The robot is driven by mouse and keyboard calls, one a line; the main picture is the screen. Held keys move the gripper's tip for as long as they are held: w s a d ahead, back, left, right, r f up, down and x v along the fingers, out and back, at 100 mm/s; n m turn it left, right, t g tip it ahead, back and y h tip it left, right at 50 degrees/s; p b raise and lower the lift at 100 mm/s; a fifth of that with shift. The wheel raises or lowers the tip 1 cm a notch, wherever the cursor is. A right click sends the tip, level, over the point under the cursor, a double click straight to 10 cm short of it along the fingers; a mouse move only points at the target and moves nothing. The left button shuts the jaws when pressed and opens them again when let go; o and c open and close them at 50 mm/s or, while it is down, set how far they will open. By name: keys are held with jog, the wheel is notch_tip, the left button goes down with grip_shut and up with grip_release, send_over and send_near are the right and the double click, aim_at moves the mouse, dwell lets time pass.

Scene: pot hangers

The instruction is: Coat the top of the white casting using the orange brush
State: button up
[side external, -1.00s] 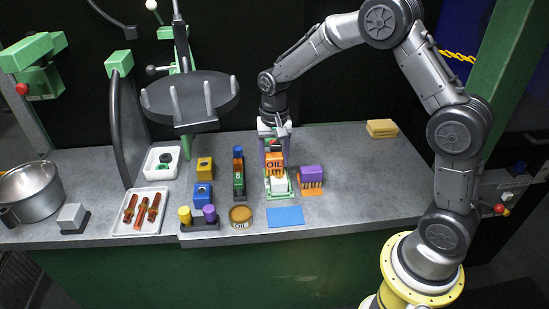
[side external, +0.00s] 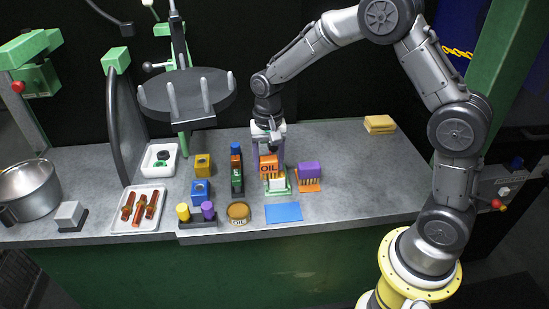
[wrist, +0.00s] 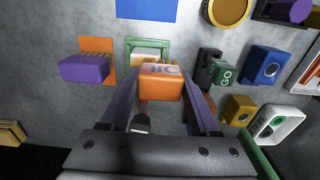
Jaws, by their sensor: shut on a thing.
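The orange brush (side external: 268,166), a block lettered OIL, is in my gripper (side external: 270,152). The jaws are shut on it from its two sides, and it shows between the purple fingers in the wrist view (wrist: 160,82). The white casting (side external: 277,184) sits in a green frame (side external: 268,191) on the bench, just under and in front of the brush. In the wrist view the casting (wrist: 149,55) is partly hidden behind the brush. I cannot tell whether the bristles touch its top.
A purple brush (side external: 309,168) stands on an orange pad close on the right. A blue mat (side external: 284,212) and a round OIL tin (side external: 238,211) lie in front.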

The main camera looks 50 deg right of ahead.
jog(key=s+d, duration=0.3)
jog(key=shift+w+a, duration=1.4)
jog(key=shift+w, duration=0.05)
jog(key=shift+s+d, duration=1.45)
jog(key=shift+s, duration=0.05)
jog(key=shift+w+a, duration=1.65)
jog(key=shift+w, duration=0.05)
jog(key=shift+s+d+r, duration=0.1)
jog(key=shift+r, duration=4)
